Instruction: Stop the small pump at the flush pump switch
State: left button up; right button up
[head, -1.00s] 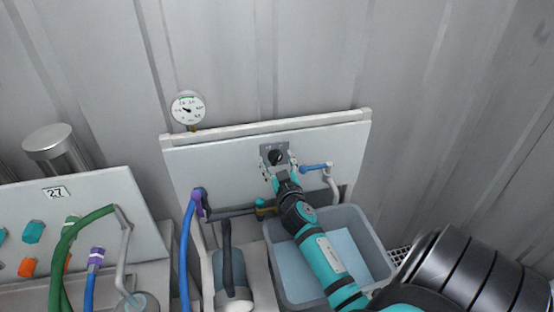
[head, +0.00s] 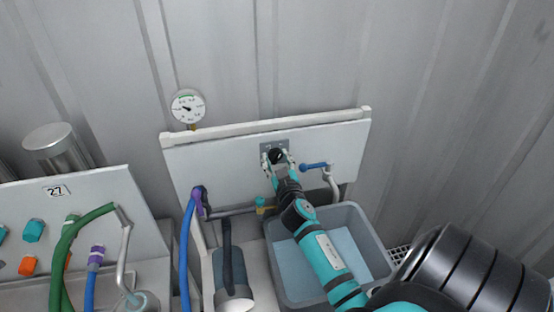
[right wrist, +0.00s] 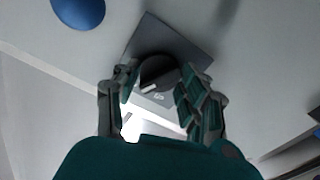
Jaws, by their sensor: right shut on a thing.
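The flush pump switch is a black round knob (head: 276,155) on a small grey plate (head: 267,148), fixed to the upright white panel. My right gripper (head: 278,161) is at the knob, with one finger on each side of it. In the right wrist view the black knob (right wrist: 157,69) sits between the two fingers of my right gripper (right wrist: 158,78), in front of the grey plate (right wrist: 197,42). The gripper is shut on the knob. A pale mark shows low on the knob. My left gripper is not in view.
A valve with a blue handle (head: 314,166) is close right of the switch. A grey basin (head: 376,262) stands below my right arm. A round gauge (head: 188,107) is above the panel (head: 225,165). A blue hose (head: 184,250) and a green hose (head: 66,245) are left.

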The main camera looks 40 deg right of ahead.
jog(key=n, duration=0.5)
jog(key=shift+n, duration=0.4)
jog(key=n, duration=0.5)
jog(key=shift+f+n, duration=0.1)
jog(key=shift+n, duration=0.3)
jog(key=o, duration=1.2)
jog(key=shift+a, duration=0.1)
jog(key=v, duration=1.2)
